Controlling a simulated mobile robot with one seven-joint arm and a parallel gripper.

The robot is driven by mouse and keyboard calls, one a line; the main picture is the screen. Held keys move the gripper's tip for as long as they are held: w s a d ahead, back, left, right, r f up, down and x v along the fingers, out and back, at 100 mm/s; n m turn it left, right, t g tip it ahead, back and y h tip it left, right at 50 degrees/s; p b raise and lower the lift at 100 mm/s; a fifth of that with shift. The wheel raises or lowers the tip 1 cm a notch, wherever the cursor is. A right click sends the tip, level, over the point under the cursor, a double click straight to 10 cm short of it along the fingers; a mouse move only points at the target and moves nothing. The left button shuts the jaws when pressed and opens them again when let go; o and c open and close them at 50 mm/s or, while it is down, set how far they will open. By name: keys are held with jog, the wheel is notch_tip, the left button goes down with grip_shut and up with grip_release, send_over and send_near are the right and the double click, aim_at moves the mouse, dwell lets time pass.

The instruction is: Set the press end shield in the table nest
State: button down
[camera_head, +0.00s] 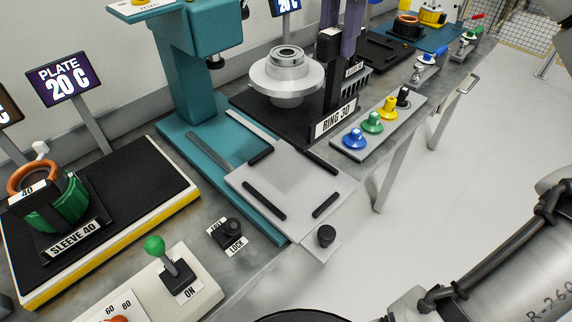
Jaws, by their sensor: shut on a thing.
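A silver round flanged part with a raised hub (287,75), which looks like the end shield, is over the black base (262,112) behind the RING 30 sign (335,119). I cannot tell what bears it from below. The pale grey table plate (290,184) of the teal press (196,85) carries several black bars around a bare middle, which looks like the nest. It is empty. Only part of my arm (510,280) shows at the lower right.
Coloured knobs (372,122) stand on a strip to the right. A green-tipped lever (154,244), a LOCK knob (231,228) and a SLEEVE 40 stand (76,240) are at the left. The floor at right is clear.

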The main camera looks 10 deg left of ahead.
aim_at(333, 84)
notch_tip(333, 84, down, 20)
jog(key=shift+r, duration=0.15)
dwell(0.5)
jog(key=c, duration=1.3)
grip_release()
notch_tip(333, 84, up, 12)
jog(key=shift+b, duration=0.55)
